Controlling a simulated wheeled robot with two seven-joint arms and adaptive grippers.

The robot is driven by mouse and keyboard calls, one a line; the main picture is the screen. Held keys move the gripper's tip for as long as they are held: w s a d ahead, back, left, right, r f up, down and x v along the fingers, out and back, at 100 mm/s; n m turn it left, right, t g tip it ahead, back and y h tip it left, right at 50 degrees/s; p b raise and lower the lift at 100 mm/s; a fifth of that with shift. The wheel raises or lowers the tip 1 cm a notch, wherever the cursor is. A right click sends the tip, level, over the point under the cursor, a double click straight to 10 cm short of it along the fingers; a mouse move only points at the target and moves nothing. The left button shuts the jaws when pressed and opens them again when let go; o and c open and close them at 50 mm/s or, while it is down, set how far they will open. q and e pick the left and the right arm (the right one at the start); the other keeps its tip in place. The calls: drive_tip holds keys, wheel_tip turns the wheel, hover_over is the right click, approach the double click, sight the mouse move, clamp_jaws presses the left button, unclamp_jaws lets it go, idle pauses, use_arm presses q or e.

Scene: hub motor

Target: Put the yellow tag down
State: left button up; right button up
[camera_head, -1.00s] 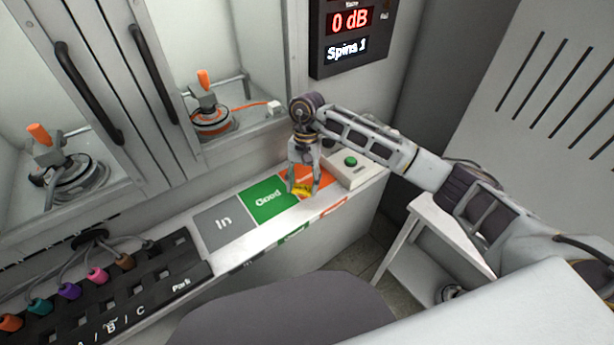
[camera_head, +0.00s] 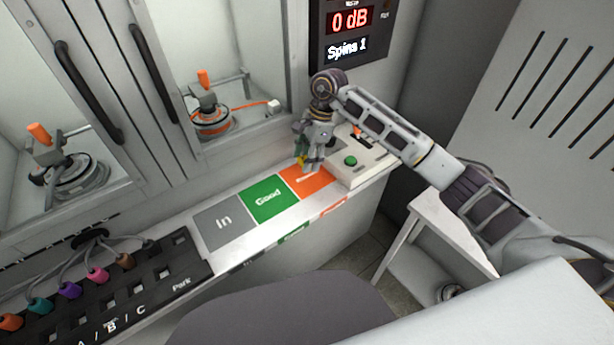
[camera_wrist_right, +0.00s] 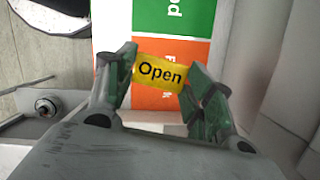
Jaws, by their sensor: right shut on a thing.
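The yellow tag (camera_wrist_right: 160,73), marked "Open", is held between the fingertips of my right gripper (camera_wrist_right: 158,78) in the wrist view. In the head view my right gripper (camera_head: 309,168) is over the back part of the orange pad (camera_head: 309,181). Only a small bit of the yellow tag (camera_head: 300,160) shows there beside the fingers. In the wrist view the orange pad (camera_wrist_right: 155,99) lies beneath the tag. I cannot tell how high the tag is above the shelf. My left gripper is not in view.
The green "Good" pad (camera_head: 268,198) and grey "In" pad (camera_head: 223,224) lie along the shelf to the left. A box with a green button (camera_head: 350,160) stands close on the right. A glazed cabinet rises behind. A black rack (camera_head: 130,288) with coloured plugs is at lower left.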

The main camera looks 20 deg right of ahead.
drive_tip(key=m, duration=0.1)
drive_tip(key=m+t, duration=0.1)
drive_tip(key=m, duration=0.1)
drive_tip(key=w+m, duration=0.1)
drive_tip(key=shift+w+d+r+m, duration=0.1)
drive_tip(key=shift+d+r+m, duration=0.2)
drive_tip(key=shift+r+m, duration=0.1)
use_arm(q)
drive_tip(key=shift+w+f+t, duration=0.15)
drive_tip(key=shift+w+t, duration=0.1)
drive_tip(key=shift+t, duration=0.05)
use_arm(e)
drive_tip(key=shift+w+d+r+m+t+h, duration=0.1)
drive_tip(key=shift+w+m+t+h, duration=0.25)
drive_tip(key=shift+m, duration=1.85)
drive_tip(key=shift+w+d+r+m+t+h, duration=0.15)
drive_tip(key=shift+m+t+h, duration=0.4)
drive_tip(key=shift+m, duration=1.65)
drive_tip(key=shift+w+m+t+h, duration=0.3)
drive_tip(key=shift+m+t+h, duration=0.15)
drive_tip(key=shift+m, duration=1.75)
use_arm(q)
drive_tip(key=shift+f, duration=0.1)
use_arm(e)
drive_tip(key=shift+f, duration=0.1)
